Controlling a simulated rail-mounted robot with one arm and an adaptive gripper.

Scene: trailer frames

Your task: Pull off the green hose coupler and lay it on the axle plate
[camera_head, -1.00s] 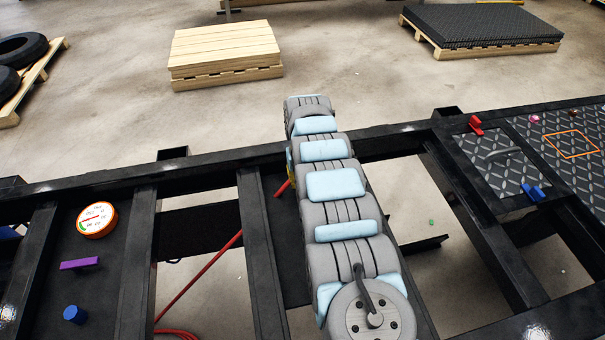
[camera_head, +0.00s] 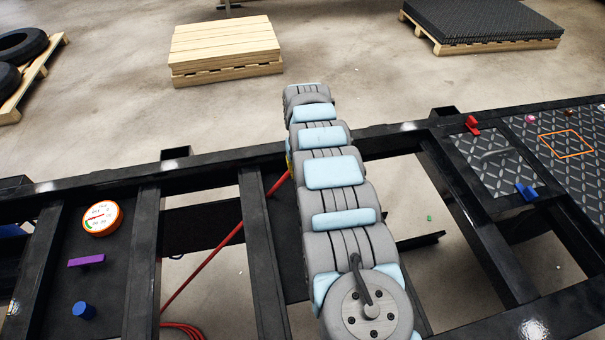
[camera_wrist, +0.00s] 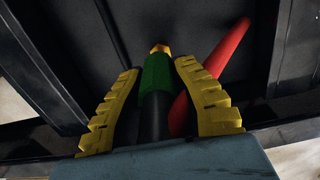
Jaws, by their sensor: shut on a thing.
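The green hose coupler (camera_wrist: 157,74) shows in the wrist view, with an orange-yellow tip above it and a black hose below it. My gripper (camera_wrist: 158,70) has its yellow fingers shut on the coupler, one finger on each side. In the head view my own arm hides the coupler and gripper. A diamond-pattern plate (camera_head: 536,128) with an orange square outline lies at the right of the frame; I cannot tell whether it is the axle plate.
A red hose (camera_wrist: 220,65) runs just right of the coupler and behind the right finger. Black frame beams (camera_head: 258,265) surround open gaps. A gauge (camera_head: 102,217), purple block (camera_head: 87,261) and blue cylinder (camera_head: 84,310) are at left. A smaller plate (camera_head: 492,166) has red and blue latches.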

